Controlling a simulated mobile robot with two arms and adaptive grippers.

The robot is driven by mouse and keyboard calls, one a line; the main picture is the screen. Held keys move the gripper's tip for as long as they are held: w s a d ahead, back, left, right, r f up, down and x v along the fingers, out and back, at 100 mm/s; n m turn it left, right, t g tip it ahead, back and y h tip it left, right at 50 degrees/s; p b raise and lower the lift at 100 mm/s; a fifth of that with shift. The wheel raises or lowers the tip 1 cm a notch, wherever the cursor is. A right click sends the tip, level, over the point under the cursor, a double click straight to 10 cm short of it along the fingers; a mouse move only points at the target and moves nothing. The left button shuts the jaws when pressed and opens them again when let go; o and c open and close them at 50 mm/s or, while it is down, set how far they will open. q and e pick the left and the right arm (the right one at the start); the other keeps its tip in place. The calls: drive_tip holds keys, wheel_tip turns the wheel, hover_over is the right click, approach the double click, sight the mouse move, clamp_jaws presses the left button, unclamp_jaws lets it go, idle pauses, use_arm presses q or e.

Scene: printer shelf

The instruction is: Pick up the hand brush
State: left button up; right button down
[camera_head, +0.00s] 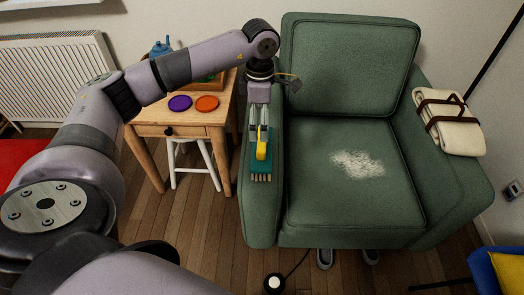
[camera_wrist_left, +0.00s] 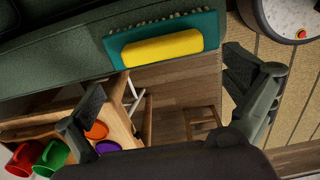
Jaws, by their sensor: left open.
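The hand brush (camera_head: 260,166) has a teal body, a yellow handle and pale bristles along one edge. It lies on the left armrest (camera_head: 261,215) of the green armchair. My left gripper (camera_head: 259,128) points down over the armrest at the brush's far end and overlaps it in the head view. In the left wrist view the brush (camera_wrist_left: 163,46) lies beyond the fingertips, and the left gripper (camera_wrist_left: 166,88) has its fingers spread wide with nothing between them. Whether a finger touches the brush cannot be told. My right gripper is not in view.
White powder (camera_head: 357,164) lies on the chair's seat. A folded cream blanket (camera_head: 448,120) with brown straps is on the right armrest. A wooden side table (camera_head: 184,118) with purple and orange discs stands close left of the chair. A white stool is beneath it.

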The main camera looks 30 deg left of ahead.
sight(262, 148)
use_arm(q)
drive_tip(key=f, duration=0.6)
drive_tip(key=shift+d+f+b, duration=0.1)
drive_tip(key=shift+d+b, duration=0.2)
drive_tip(key=shift+b, duration=0.05)
drive_tip(key=shift+f, duration=0.5)
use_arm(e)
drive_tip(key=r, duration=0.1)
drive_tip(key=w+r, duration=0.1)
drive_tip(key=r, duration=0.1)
use_arm(q)
drive_tip(key=shift+c, duration=0.2)
drive_tip(key=shift+r, duration=0.1)
drive_tip(key=c, duration=1)
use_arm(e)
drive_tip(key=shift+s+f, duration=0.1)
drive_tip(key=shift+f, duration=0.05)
